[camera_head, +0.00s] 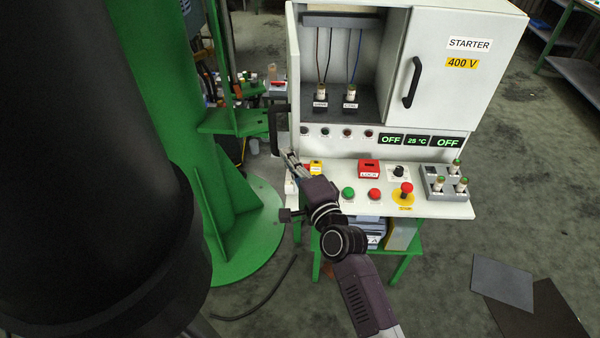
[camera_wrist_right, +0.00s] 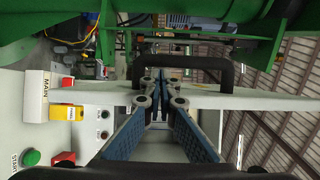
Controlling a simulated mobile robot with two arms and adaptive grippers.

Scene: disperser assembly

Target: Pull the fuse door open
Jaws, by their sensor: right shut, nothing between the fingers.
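The white fuse door (camera_head: 294,75) stands open on the left side of the cabinet, seen nearly edge-on in the head view. Its black handle (camera_head: 272,130) sticks out to the left. My right gripper (camera_head: 291,160) is just below the handle. In the right wrist view, the black handle (camera_wrist_right: 185,62) spans across just past the fingertips, with the pale door (camera_wrist_right: 210,98) behind the fingers. The right gripper (camera_wrist_right: 155,80) is shut with nothing between its fingers. Whether the fingertips touch the handle, I cannot tell. My left gripper is not in view.
The open compartment holds two fuses (camera_head: 350,93). The closed STARTER door (camera_head: 460,75) has its own handle. Buttons, a red block (camera_head: 369,168) and a grey fuse holder (camera_head: 437,186) sit on the front panel. A green column (camera_head: 190,110) stands close on the left.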

